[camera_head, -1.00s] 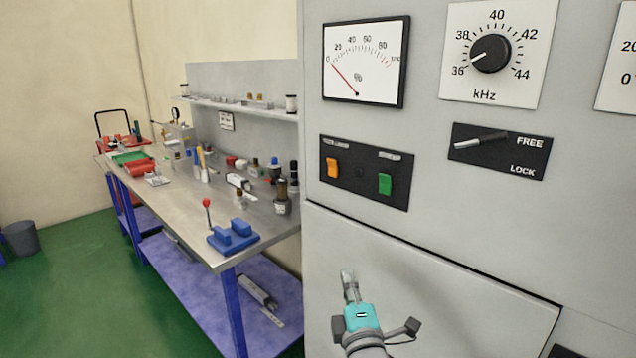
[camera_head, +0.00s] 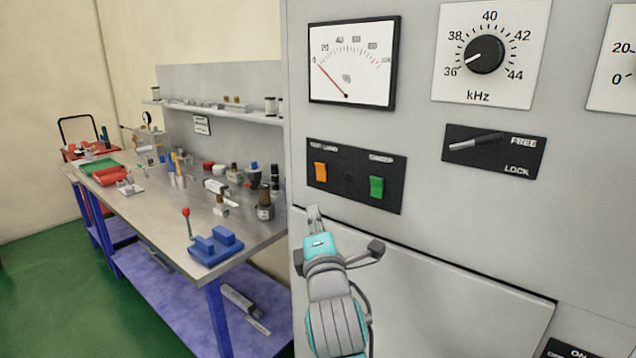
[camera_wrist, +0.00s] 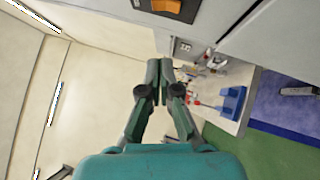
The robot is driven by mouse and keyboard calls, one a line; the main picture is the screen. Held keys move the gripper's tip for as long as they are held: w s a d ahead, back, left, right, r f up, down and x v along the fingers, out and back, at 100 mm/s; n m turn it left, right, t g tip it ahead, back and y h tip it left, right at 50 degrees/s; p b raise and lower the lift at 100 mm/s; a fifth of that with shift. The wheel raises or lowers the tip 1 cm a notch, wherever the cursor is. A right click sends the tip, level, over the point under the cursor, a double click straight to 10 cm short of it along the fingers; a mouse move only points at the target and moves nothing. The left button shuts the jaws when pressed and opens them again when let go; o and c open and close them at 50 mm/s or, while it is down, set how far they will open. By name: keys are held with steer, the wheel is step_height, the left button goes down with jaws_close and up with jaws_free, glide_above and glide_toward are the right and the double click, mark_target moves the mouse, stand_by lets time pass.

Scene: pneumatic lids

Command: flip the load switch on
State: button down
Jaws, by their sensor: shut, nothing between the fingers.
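A black switch panel (camera_head: 349,192) on the grey cabinet front carries an orange rocker switch (camera_head: 320,172) at its left and a green rocker switch (camera_head: 377,187) at its right. Small labels sit above both but are too small to read surely. My gripper (camera_head: 313,211) is shut and empty, its tips just below the orange rocker's end of the panel in the head view. In the wrist view the orange rocker (camera_wrist: 167,6) is at the top edge, and my shut fingers (camera_wrist: 160,66) point up toward it, apart from it. The green rocker is not in the wrist view.
Above the panel are a dial meter (camera_head: 352,62) and a kHz knob (camera_head: 484,54). A FREE/LOCK lever (camera_head: 476,142) is to the right. A steel workbench (camera_head: 160,208) with several tools stands left of the cabinet. The cabinet front around my gripper is clear.

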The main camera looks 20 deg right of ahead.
glide_toward(317, 168)
steer(key=w+a, duration=0.2)
steer(key=w, duration=0.2)
steer(key=shift+w+d+r, duration=0.25)
steer(key=shift+d+r, duration=0.05)
steer(key=shift+d, duration=0.15)
steer(key=shift+w+d+r, duration=0.25)
steer(key=shift+w+d, duration=0.05)
steer(key=shift+d, duration=0.15)
steer(key=shift+w+d+r, duration=0.15)
steer(key=shift+w+d, duration=0.25)
steer(key=shift+d, duration=0.05)
